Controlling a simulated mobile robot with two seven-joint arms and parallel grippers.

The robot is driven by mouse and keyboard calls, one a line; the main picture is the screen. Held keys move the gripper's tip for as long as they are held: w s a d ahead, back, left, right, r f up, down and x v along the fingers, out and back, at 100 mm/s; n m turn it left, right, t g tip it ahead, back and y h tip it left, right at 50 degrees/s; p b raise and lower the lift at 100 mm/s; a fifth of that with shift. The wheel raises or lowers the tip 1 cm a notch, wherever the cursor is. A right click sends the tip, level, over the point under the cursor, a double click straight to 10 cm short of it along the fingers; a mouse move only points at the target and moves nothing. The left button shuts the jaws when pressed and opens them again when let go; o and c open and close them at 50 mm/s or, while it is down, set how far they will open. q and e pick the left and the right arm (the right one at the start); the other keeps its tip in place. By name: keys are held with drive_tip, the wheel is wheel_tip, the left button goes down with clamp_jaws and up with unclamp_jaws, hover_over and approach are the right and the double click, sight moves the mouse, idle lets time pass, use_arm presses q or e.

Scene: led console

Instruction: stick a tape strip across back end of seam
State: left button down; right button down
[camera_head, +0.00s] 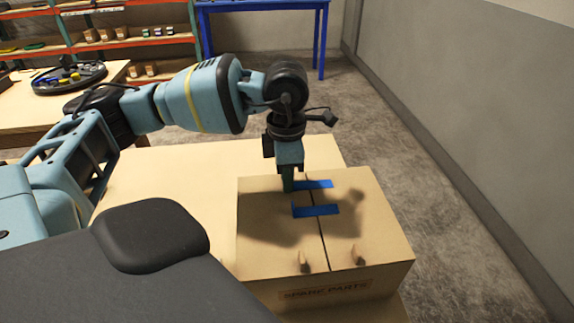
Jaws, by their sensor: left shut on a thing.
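A closed cardboard box (265,258) stands on the pale table, with a dark seam (323,245) running front to back between its top flaps. One blue tape strip (316,210) lies across the seam around the middle of the top. A second blue tape strip (315,184) is over the seam nearer the back edge. My left gripper (288,188) points down at the left end of this back strip and is shut on it. I cannot tell whether the back strip is pressed flat on the cardboard. My right gripper is out of view.
Two small brown pieces (304,263) (360,258) show on the box top near its front edge. The pale table (225,155) is bare left of the box. A grey wall (480,120) runs along the right. Shelves, a blue table (265,4) and a round dark tray (70,78) are behind.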

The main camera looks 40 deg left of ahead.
use_arm(q)
drive_tip(key=c, duration=1.2)
unclamp_jaws()
drive_tip(key=shift+o, duration=0.2)
wheel_tip(320, 180, up, 8)
drive_tip(key=shift+f, duration=0.15)
drive_tip(key=shift+s, duration=0.1)
